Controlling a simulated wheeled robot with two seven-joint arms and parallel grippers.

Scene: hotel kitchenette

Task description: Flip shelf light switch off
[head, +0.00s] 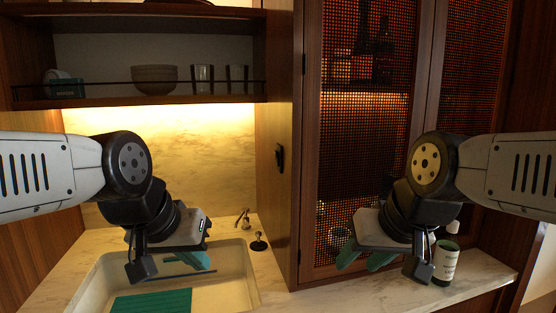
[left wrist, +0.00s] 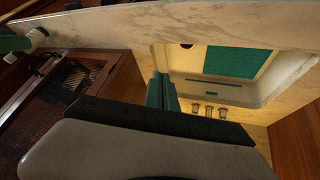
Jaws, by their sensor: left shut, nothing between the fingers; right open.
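A small black switch (head: 279,156) is mounted on the wooden side panel of the tall cabinet, right of the sink. It is too small to tell its position. The light under the shelf (head: 160,104) is glowing and the marble wall below is bright yellow. My left gripper (head: 196,262), with green fingers, is over the sink, below and left of the switch and apart from it. It is shut and empty; its fingers also show together in the left wrist view (left wrist: 161,92). My right gripper (head: 365,258) is open and empty in front of the mesh cabinet doors.
The sink (head: 246,289) has a green mat (head: 152,302) in it. A labelled canister (head: 446,262) is on the right counter. Bowls (head: 154,79) and glasses (head: 203,78) stand on the shelf.

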